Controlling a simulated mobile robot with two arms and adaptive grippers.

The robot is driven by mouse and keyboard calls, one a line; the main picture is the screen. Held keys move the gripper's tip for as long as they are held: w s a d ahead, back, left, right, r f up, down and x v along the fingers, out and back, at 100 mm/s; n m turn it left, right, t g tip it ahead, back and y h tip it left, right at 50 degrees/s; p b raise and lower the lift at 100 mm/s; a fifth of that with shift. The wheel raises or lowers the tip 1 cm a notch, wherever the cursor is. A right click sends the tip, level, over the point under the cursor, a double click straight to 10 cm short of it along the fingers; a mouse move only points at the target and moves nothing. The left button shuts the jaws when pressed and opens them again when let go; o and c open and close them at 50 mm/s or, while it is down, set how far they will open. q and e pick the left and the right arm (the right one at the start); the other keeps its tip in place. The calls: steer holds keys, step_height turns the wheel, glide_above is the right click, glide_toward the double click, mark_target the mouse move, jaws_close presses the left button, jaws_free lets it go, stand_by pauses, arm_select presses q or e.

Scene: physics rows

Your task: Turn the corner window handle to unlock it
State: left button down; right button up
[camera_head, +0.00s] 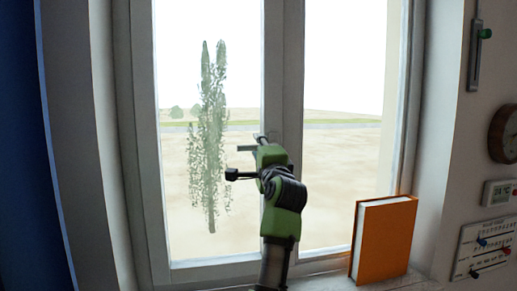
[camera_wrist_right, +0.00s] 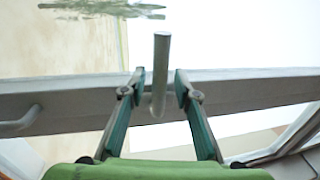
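A grey metal window handle (camera_head: 245,148) on the window's central upright points left, roughly level, in the head view. In the right wrist view the handle (camera_wrist_right: 161,60) stands between my two fingers, with a visible gap on each side. My right gripper (camera_head: 249,157), green with dark fingers, is open at the upright, around the handle but apparently not clamping it. Its fingertips also show in the right wrist view (camera_wrist_right: 159,83). The arm hides the lower part of the upright in the head view. My left gripper is not in view.
An orange book (camera_head: 382,238) stands on the sill at the right. A second metal handle-like bar (camera_wrist_right: 20,122) shows at the left of the right wrist view.

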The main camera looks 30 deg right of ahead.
steer(key=v, duration=0.7)
steer(key=shift+s, duration=0.25)
steer(key=shift+f, duration=0.1)
